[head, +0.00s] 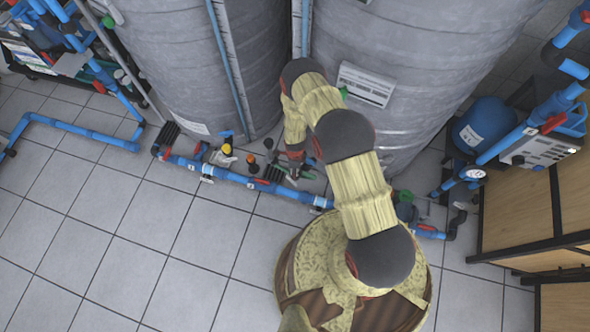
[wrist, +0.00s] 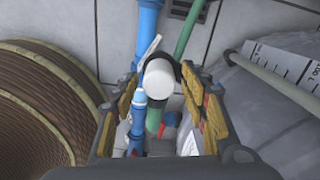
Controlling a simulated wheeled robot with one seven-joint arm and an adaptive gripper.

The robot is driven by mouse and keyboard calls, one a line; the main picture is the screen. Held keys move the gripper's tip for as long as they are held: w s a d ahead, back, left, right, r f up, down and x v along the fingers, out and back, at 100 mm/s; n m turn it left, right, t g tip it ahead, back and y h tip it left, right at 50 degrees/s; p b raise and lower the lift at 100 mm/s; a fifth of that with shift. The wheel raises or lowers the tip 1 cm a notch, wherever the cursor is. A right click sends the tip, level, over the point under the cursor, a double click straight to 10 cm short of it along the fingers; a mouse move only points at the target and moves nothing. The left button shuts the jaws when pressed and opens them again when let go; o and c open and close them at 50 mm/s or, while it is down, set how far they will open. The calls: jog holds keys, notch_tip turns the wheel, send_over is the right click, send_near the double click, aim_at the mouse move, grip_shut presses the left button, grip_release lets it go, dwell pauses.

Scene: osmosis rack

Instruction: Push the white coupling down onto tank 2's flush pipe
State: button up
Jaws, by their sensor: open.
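The white coupling (wrist: 159,76) shows in the wrist view as a pale round piece between the two fingers of my gripper (wrist: 163,90). The fingers are open, one on each side of it; I cannot tell whether either touches it. A short green pipe piece (wrist: 153,119) shows just below the coupling. I cannot tell how far the coupling sits on a pipe. In the head view my gripper (head: 290,170) is low by the pipework in front of the grey tanks, and the coupling cannot be made out there. Which tank is tank 2 is not readable.
Two big grey tanks, one left (head: 190,60) and one right (head: 410,60), stand behind the arm. A blue pipe run (head: 240,180) with valves lies along the floor before them. A wooden rack (head: 520,205) stands at right. The tiled floor (head: 90,240) at left is clear.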

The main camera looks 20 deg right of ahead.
jog(key=shift+o, duration=0.4)
jog(key=shift+r, duration=0.15)
notch_tip(320, 180, up, 12)
dwell(0.4)
dwell(0.4)
